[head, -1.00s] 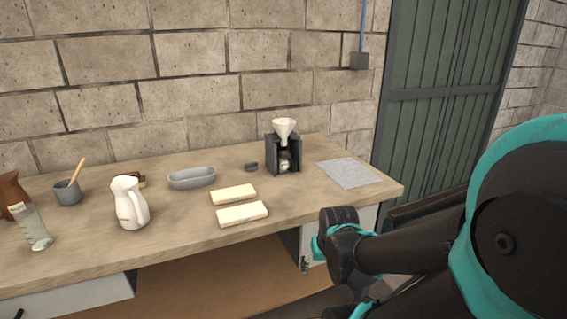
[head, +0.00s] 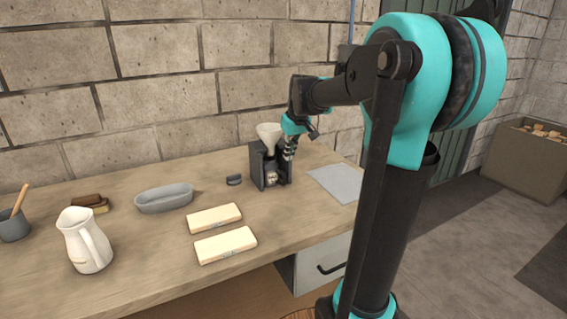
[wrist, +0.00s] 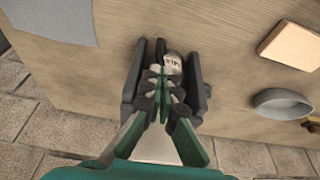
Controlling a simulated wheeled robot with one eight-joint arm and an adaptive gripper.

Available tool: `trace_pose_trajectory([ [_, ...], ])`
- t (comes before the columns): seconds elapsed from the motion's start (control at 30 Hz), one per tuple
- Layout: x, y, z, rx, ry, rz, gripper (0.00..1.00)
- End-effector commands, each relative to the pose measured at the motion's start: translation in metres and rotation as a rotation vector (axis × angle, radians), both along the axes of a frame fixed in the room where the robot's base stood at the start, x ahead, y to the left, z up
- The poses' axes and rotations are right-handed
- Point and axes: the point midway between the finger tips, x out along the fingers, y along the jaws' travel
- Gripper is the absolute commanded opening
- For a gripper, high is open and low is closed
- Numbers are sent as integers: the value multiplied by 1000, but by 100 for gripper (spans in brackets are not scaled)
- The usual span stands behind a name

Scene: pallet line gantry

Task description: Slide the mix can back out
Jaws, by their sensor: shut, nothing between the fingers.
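The mix can (head: 273,177) is a small pale can low inside the dark stand (head: 257,168), under a cream funnel (head: 268,135). In the wrist view its labelled top (wrist: 174,63) shows between the dark stand walls (wrist: 198,82), partly covered by my fingers. My gripper (head: 290,154) is at the stand's right side in the head view, pointing down. In the wrist view the fingertips (wrist: 163,73) are close together right by the can and hold nothing. Whether they touch the can or stand, I cannot tell.
A grey sheet (head: 336,183) lies right of the stand. A white jug (head: 84,240) stands farther left. The block wall is close behind.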

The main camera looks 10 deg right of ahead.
Motion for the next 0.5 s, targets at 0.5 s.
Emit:
trace_pose_trajectory([
  [0.5, 27, 8, -47, 0, 1, 15, 0],
])
